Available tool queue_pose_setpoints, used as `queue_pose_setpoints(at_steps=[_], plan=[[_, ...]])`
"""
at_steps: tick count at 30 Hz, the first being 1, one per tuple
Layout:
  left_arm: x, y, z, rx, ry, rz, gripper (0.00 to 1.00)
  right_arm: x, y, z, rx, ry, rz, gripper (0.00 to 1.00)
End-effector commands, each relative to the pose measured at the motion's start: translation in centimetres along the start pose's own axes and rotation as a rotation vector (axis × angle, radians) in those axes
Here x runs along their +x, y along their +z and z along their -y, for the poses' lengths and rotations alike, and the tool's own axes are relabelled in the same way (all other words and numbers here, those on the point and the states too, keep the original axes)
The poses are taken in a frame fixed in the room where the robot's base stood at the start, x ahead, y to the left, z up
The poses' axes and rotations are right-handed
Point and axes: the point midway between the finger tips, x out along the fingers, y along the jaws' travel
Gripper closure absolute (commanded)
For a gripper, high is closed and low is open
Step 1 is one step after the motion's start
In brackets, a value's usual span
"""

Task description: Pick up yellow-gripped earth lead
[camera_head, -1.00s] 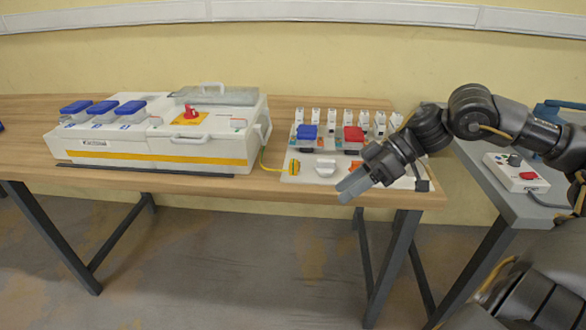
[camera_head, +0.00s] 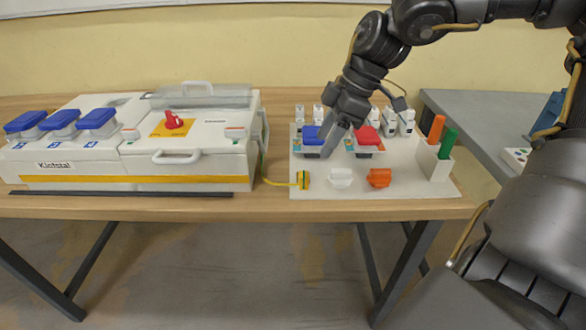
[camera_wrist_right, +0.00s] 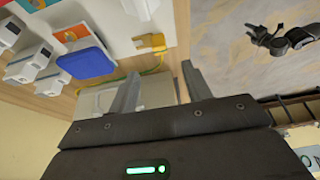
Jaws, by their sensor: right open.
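The yellow-gripped earth lead (camera_head: 304,179) is at the front left of the white board, its yellow cable running left toward the white box. It also shows in the right wrist view (camera_wrist_right: 150,42), beyond the gripper. My right gripper (camera_head: 328,140) is over the board, above and a little right of the yellow grip, beside the blue-topped socket. In the right wrist view its two grey fingers (camera_wrist_right: 160,85) are apart with nothing between them. A dark jointed arm at the upper right of that view looks like my left one (camera_wrist_right: 285,38), too small to read its jaws.
The white board (camera_head: 420,208) also carries a blue-topped socket (camera_head: 313,133), a red-topped socket (camera_head: 368,136), a white grip (camera_head: 341,178), an orange grip (camera_head: 379,177) and a holder (camera_head: 434,165) with orange and green handles. A large white box (camera_head: 190,160) stands left.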

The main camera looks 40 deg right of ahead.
Motion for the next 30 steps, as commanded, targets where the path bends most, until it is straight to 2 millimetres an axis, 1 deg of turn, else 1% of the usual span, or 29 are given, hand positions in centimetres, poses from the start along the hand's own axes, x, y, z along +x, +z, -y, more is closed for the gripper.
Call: queue_pose_setpoints(at_steps=[3,5,9,12,15,23,26,30], plan=[[0.0,0.1,0.0,0.000,0.000,0.001,0.44,-0.1,0.4,0.1,0.006,0.003,0.002,0.51],[-0.1,0.0,0.0,0.000,0.000,0.000,0.44,0.2,0.7,0.1,0.012,0.004,0.002,0.51],[-0.6,-0.1,0.0,-0.001,-0.001,-0.005,0.44,2.2,1.3,0.2,0.020,0.005,0.004,0.51],[-1.1,-0.1,0.1,-0.001,-0.001,-0.006,0.44,3.7,1.3,0.1,0.021,0.006,0.004,0.51],[-1.6,-0.2,0.1,-0.002,-0.002,-0.010,0.44,4.7,1.2,0.1,0.020,0.007,0.003,0.51],[-1.8,-0.2,0.1,-0.002,-0.002,-0.008,0.44,5.6,1.1,0.1,0.018,0.007,0.001,0.51],[-1.8,-0.1,0.1,-0.002,-0.002,-0.006,0.44,7.0,1.1,0.1,0.019,0.005,0.004,0.51],[-2.4,-0.3,0.1,-0.003,-0.002,-0.014,0.44,9.1,1.1,0.0,0.017,0.005,0.004,0.51]])
